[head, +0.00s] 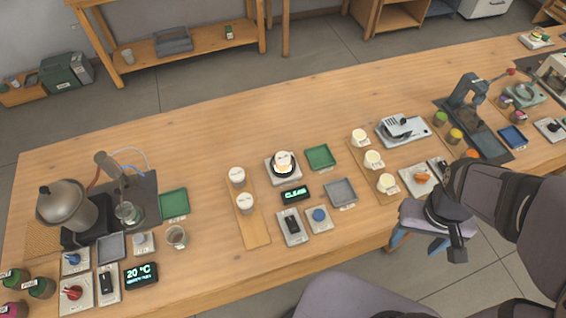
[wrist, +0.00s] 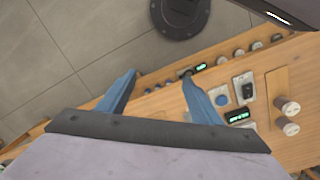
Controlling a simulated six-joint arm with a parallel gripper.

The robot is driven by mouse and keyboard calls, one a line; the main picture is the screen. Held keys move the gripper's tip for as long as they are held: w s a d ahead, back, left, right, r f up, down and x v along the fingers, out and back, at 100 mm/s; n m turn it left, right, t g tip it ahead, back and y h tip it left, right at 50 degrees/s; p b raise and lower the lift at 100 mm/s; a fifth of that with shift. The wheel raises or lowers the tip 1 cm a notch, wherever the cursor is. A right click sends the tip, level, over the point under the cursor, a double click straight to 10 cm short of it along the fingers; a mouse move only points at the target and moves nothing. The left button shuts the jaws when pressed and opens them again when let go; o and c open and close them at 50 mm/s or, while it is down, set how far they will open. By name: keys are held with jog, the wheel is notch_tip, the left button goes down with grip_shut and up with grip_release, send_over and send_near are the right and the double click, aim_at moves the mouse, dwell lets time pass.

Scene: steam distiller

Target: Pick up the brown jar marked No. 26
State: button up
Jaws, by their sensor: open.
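I cannot read No. 26 on any jar, so I cannot tell which one is the brown jar. Small dark jars with green tops (head: 40,288) and a pink-topped jar (head: 14,309) stand at the bottom left in the head view. Jars with green (head: 440,118), yellow (head: 456,136) and orange tops stand at the right. Several pale-topped jars (head: 373,159) stand on wooden boards. My gripper (head: 420,240) is beyond the bench's front edge, at the right. Its blue fingers are spread and empty in the wrist view (wrist: 160,88), apart from every jar.
The long wooden bench (head: 250,110) holds a metal still (head: 68,205) at left, a scale (head: 283,167), a green tray (head: 320,157), switch plates and a lit display (head: 141,274). A tall press (head: 468,95) stands at right. The bench's back left is clear.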

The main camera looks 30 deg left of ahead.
aim_at(286, 153)
jog(key=w+a+f+n+t+h+b, duration=0.3)
jog(key=w+a+f+n+b, duration=0.15)
jog(key=w+n, duration=0.35)
jog(key=w+a+f+n+t+h+b, duration=0.2)
jog(key=w+a+f+n+t+b, duration=0.25)
jog(key=n, duration=0.65)
jog(key=a+f+n+t+y+b, duration=0.1)
jog(key=a+n, duration=0.4)
jog(key=a, duration=0.5)
jog(key=a+f+n+t+y+b, duration=0.1)
jog(key=a+n, duration=0.4)
jog(key=a, duration=0.5)
jog(key=w+a+f+n+t+y+b, duration=0.1)
jog(key=a+n+t+y+b, duration=0.2)
jog(key=a, duration=0.7)
jog(key=shift+f+n+t+y, duration=0.2)
jog(key=shift+n+t+y, duration=0.65)
jog(key=shift+n+y, duration=0.35)
jog(key=shift+s+a+f+n, duration=0.2)
jog(key=shift+f+n, duration=0.2)
jog(key=shift+f, duration=0.25)
jog(key=shift+w+d+f, duration=0.1)
jog(key=shift+w+f, duration=0.05)
jog(key=shift+p+x, duration=1.15)
jog(key=shift+x, duration=1.7)
jog(key=shift+w+f, duration=0.25)
jog(key=shift+w, duration=0.45)
